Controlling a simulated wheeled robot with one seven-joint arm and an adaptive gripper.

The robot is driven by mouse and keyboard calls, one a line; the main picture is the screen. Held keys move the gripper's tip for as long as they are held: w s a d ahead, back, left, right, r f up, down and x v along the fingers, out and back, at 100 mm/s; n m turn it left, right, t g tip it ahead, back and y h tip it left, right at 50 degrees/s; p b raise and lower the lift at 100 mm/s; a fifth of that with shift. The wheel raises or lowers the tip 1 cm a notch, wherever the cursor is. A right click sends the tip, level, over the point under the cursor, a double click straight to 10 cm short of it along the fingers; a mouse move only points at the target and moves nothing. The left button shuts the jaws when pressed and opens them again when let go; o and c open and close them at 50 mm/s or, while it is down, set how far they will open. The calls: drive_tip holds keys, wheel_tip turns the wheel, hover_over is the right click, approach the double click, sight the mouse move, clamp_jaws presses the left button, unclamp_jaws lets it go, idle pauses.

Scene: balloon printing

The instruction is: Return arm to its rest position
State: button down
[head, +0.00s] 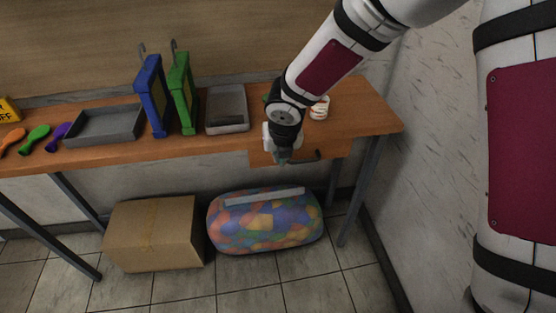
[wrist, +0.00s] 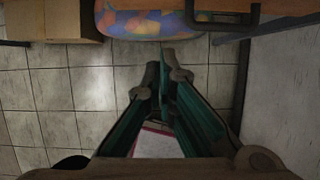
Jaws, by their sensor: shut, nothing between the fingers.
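My gripper (head: 283,158) hangs at the front edge of the wooden table (head: 365,116), in front of the drawer (head: 330,146) with its dark handle. My gripper also shows in the wrist view (wrist: 160,70), pointing down over the tiled floor. Its fingers are close together and hold nothing. My white arm with dark red panels reaches down to it from the upper right of the head view.
Below are a cardboard box (head: 155,233) and a colourful bag (head: 265,222). A wall stands right.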

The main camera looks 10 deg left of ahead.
drive_tip(key=shift+s+r, duration=0.2)
drive_tip(key=shift+r, duration=0.35)
drive_tip(key=s+d+r+m+h+p, duration=0.15)
drive_tip(key=s+d+r+m, duration=0.25)
drive_tip(key=d+r+m, duration=0.5)
drive_tip(key=s+d+r+m+h, duration=0.2)
drive_tip(key=s+d+r+m, duration=0.2)
drive_tip(key=d+r+m, duration=0.5)
drive_tip(key=s+d+r+m+y, duration=0.1)
drive_tip(key=s+d+r+m, duration=0.2)
drive_tip(key=s+m, duration=0.7)
drive_tip(key=s+d+r+m+y+p, duration=0.1)
drive_tip(key=s+d+r+m, duration=0.2)
drive_tip(key=s+m, duration=0.8)
drive_tip(key=shift+s+d, duration=0.5)
drive_tip(key=shift+d, duration=0.05)
